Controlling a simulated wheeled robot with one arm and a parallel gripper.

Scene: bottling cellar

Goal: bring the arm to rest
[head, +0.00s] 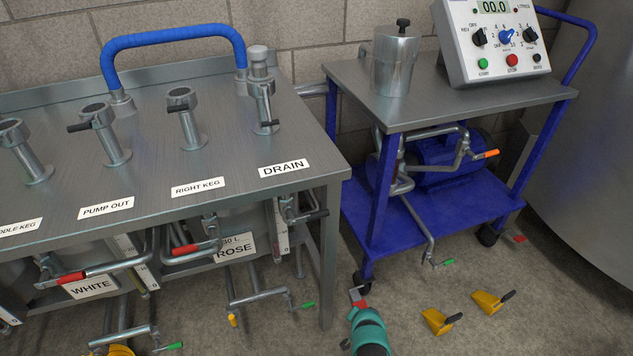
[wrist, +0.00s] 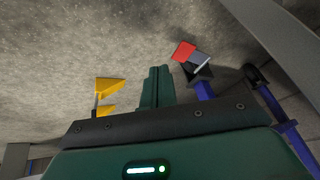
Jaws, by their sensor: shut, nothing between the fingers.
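My gripper (wrist: 156,72) shows in the wrist view with its green fingers together and nothing between them. Bare concrete floor lies beyond the fingertips. In the head view, a teal part of my arm is at the bottom edge, low in front of the blue cart; the fingers cannot be made out there.
The blue cart (head: 447,205) stands on casters, with a red pedal (wrist: 184,51) near one, close to my gripper. Two yellow wedges with dark handles, the left one (head: 436,321) and right one (head: 487,302), lie on the floor. A steel bench (head: 235,150) stands left.

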